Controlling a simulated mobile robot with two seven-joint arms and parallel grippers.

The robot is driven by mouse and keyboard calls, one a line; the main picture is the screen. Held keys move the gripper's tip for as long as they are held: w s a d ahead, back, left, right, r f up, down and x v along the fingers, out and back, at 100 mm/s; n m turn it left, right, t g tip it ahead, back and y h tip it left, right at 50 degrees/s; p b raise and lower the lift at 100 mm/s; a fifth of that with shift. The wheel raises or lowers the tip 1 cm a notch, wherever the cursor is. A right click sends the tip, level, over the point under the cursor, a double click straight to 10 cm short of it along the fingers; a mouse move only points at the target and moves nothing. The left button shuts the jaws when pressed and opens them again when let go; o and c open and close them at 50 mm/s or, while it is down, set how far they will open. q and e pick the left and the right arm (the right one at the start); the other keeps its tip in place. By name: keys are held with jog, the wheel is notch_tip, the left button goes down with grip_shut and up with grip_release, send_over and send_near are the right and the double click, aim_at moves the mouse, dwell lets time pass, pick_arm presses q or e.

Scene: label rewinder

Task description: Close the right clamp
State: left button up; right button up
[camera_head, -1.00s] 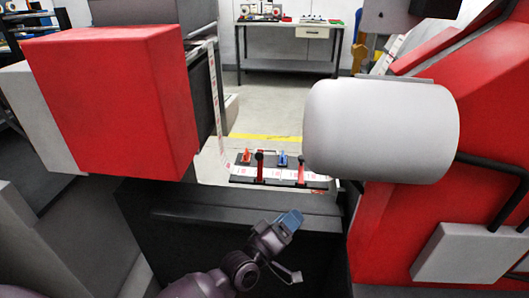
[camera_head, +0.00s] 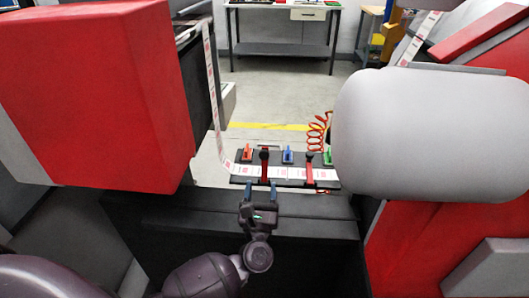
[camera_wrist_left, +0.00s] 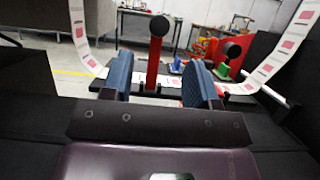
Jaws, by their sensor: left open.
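A dark splice plate (camera_head: 240,180) carries two red clamps with black knobs. The right clamp (camera_head: 309,171) stands at the plate's right part; in the wrist view it (camera_wrist_left: 222,68) shows beyond the right finger, its knob raised. The left clamp (camera_head: 264,168) stands upright; in the wrist view it (camera_wrist_left: 153,65) rises between the fingers' lines, farther off. My left gripper (camera_head: 260,189) is open and empty in front of the plate, nearest the left clamp; its blue fingers (camera_wrist_left: 158,82) show apart in the wrist view. My right gripper does not show.
A printed label strip (camera_head: 212,90) comes down on the left and runs across the plate. Red (camera_head: 100,95), blue and green small parts sit behind the strip. A large white roller (camera_head: 425,135) bounds the right side. A dark ledge (camera_head: 180,208) lies in front.

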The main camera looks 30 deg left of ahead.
aim_at(264, 156)
pick_arm(q)
jog(key=x, duration=1.1)
jog(key=shift+f+p, duration=0.15)
jog(key=shift+p, duration=0.25)
jog(key=shift+c, duration=0.3)
grip_shut()
